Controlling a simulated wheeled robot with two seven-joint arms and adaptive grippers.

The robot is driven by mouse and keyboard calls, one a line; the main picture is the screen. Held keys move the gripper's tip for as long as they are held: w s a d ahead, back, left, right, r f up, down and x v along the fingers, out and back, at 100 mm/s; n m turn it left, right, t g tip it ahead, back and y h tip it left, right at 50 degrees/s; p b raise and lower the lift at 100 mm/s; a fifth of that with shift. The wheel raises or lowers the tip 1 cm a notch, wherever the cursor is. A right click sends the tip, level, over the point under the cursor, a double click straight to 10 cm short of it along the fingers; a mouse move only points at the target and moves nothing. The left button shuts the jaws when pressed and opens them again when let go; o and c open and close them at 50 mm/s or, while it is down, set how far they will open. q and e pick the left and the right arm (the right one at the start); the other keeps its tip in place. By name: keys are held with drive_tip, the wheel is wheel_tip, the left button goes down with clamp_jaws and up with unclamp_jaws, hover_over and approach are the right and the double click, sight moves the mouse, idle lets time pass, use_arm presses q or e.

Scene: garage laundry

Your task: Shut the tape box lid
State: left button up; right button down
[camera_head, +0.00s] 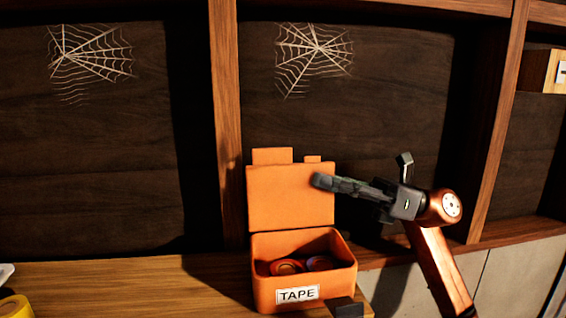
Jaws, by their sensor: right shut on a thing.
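The orange tape box (262,290) stands on the wooden shelf, with a white TAPE label on its front. Its lid (285,212) stands open, upright at the back. Tape rolls (288,267) lie inside, partly hidden by the front wall. My right gripper (322,182) comes in from the right, its fingers shut at the right edge of the lid. The far finger's contact with the lid is hidden. My left gripper is not in view.
A yellow roll (14,306) and part of a white thing (6,271) are at the lower left. A dark block (346,307) sits by the box's front right corner. Wooden posts (226,120) frame the shelf.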

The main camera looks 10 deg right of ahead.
drive_tip(key=shift+s+r+n+g+b, duration=0.1)
drive_tip(key=shift+s+n+g+b, duration=0.35)
drive_tip(key=shift+n, duration=0.45)
drive_tip(key=shift+s+n+g+b, duration=0.3)
drive_tip(key=shift+s+n, duration=0.2)
drive_tip(key=shift+n, duration=0.4)
drive_tip(key=shift+s+a+f+n+g+h+b, duration=0.15)
drive_tip(key=shift+s+n+g+b, duration=0.45)
drive_tip(key=shift+n, duration=0.65)
drive_tip(key=shift+s+f+n+g+h+b, duration=0.15)
drive_tip(key=shift+s+n+g+b, duration=0.25)
drive_tip(key=shift+s+n, duration=0.65)
drive_tip(key=shift+s+a+f+n+g+b, duration=0.1)
drive_tip(key=shift+s+f+n+g+b, duration=0.3)
drive_tip(key=shift+n, duration=1.1)
drive_tip(key=shift+d+r, duration=0.1)
drive_tip(key=shift+r, duration=0.05)
drive_tip(key=c, duration=1.9)
unclamp_jaws()
drive_tip(key=d, duration=0.7)
drive_tip(key=shift+s, duration=0.2)
drive_tip(key=shift+g, duration=0.25)
